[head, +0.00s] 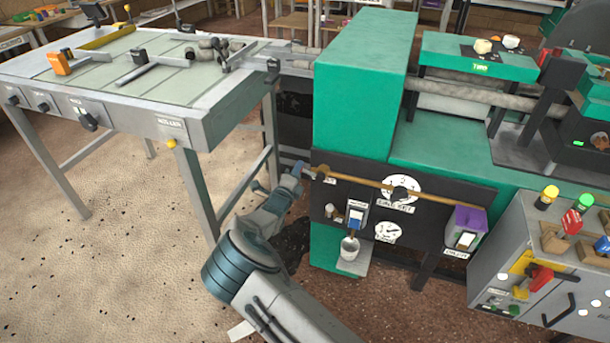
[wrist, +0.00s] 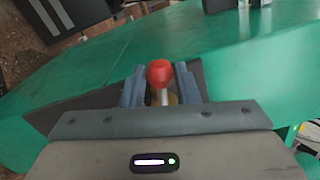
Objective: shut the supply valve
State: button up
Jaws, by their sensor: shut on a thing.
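In the wrist view a red ball knob (wrist: 159,71) on a short pale metal stem (wrist: 164,97) stands between the two fingers of my gripper (wrist: 160,82). The gripper is shut on this valve handle. In the head view my gripper (head: 301,170) is at the left end of a brass pipe (head: 365,183) on the dark panel of the green machine. The red knob is hidden there by the gripper. The valve body is mostly hidden, and its label is too small to read.
The dark panel (head: 335,175) carries a large dial (head: 408,183), a smaller gauge (head: 388,232) and a purple box (head: 467,225). A grey work table (head: 130,70) stands left, and a grey control cabinet (head: 515,240) right.

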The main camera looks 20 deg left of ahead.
jog(key=shift+r, duration=0.15)
jog(key=shift+d+r+m+p, duration=0.25)
jog(key=shift+r+m, duration=0.2)
jog(key=shift+m, duration=0.4)
jog(key=shift+d+r+m+p, duration=0.15)
jog(key=shift+r+m+p, duration=0.2)
jog(key=shift+m, duration=0.5)
jog(key=shift+r, duration=0.1)
jog(key=shift+d+r+m+p, duration=0.15)
jog(key=shift+d+r+m, duration=0.2)
jog(key=shift+m, duration=0.45)
jog(key=shift+d+r+m+p, duration=0.15)
jog(key=shift+d+r+m, duration=0.2)
jog(key=shift+m, duration=0.45)
jog(key=shift+a, duration=0.1)
